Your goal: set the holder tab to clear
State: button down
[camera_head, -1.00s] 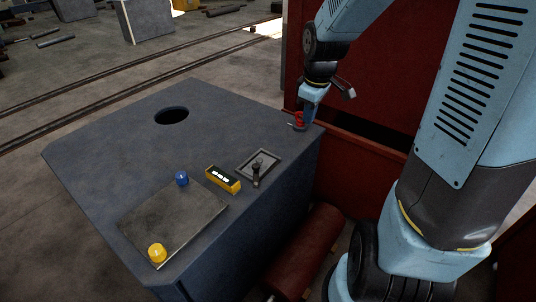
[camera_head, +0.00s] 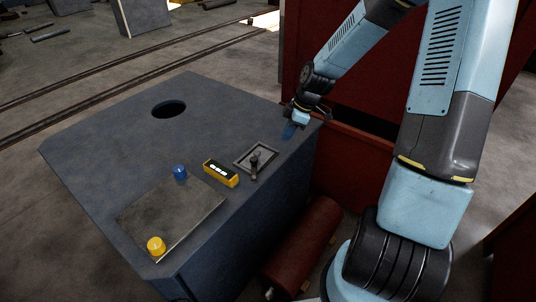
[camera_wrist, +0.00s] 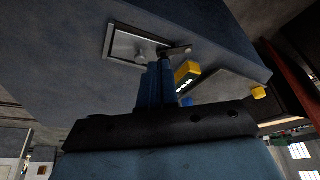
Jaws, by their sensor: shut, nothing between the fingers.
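No part is clearly marked as the holder tab. A small dark lever (camera_head: 254,163) stands in a grey framed plate (camera_head: 245,153) on the blue-grey cabinet top. In the wrist view the framed plate (camera_wrist: 122,40) and the lever's arm (camera_wrist: 176,50) appear just beyond my fingers. My gripper (camera_head: 289,131) is shut and empty, low over the cabinet's far right corner, beyond the plate. Its blue fingers also show in the wrist view (camera_wrist: 157,72). The red fitting at that corner is hidden now. I cannot tell whether the fingers touch anything.
The cabinet top (camera_head: 110,140) also carries a yellow box with white buttons (camera_head: 221,173), a blue knob (camera_head: 180,171), a yellow knob (camera_head: 156,245) and a round hole (camera_head: 169,109).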

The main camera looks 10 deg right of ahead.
jog(key=shift+w+f, duration=0.1)
jog(key=shift+f, duration=0.1)
jog(key=shift+a, duration=0.1)
send_near(254, 168)
jog(key=d+f, duration=0.4)
jog(key=shift+w, duration=0.35)
jog(key=shift+w+a+r, duration=0.1)
jog(key=shift+a, duration=0.35)
jog(key=shift+w+a+r, duration=0.1)
jog(key=shift+a+r, duration=0.05)
jog(key=shift+a, duration=1.25)
